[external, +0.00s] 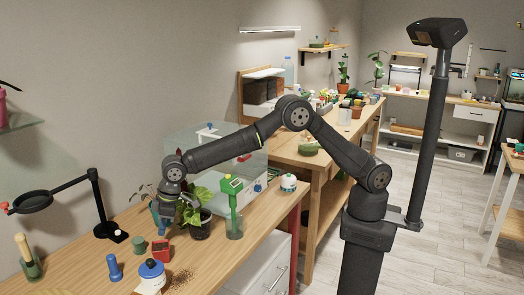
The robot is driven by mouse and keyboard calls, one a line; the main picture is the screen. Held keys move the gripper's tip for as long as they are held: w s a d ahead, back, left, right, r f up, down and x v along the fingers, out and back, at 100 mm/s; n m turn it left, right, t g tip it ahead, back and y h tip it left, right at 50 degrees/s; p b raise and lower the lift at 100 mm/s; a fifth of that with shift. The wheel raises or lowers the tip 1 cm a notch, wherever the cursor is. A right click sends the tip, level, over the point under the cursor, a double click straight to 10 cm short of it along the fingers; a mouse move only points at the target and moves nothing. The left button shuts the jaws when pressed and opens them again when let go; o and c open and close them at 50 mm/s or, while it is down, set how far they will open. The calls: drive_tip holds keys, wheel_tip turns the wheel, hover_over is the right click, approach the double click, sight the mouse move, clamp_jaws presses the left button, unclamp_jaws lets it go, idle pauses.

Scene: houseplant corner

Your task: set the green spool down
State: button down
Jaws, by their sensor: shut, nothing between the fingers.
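The green spool (138,245) appears as a small dark green cylinder standing on the wooden table (210,270), to the left of the red box. My gripper (165,227) points down over the table, to the right of and behind the spool, apart from it. Its fingers are shut and hold nothing. The fingertips are small and partly lost against the plant pot and blue item nearby.
A red box (161,251), a blue peg-like piece (114,268) and a blue-lidded white jar (152,275) stand in front. A potted plant (199,225) and a green meter in a glass (233,215) are right. A black magnifier stand (98,205) is left.

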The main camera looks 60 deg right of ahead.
sight(139, 245)
drive_tip(key=v, duration=0.7)
drive_tip(key=shift+f, duration=0.15)
drive_tip(key=x, duration=0.9)
drive_tip(key=shift+f, duration=0.15)
drive_tip(key=shift+w+a+f, duration=0.35)
drive_tip(key=shift+w+a, duration=0.35)
drive_tip(key=shift+a, duration=0.05)
drive_tip(key=shift+w+a, duration=0.8)
drive_tip(key=shift+a, duration=0.05)
drive_tip(key=shift+r, duration=0.1)
drive_tip(key=shift+s+d, duration=0.15)
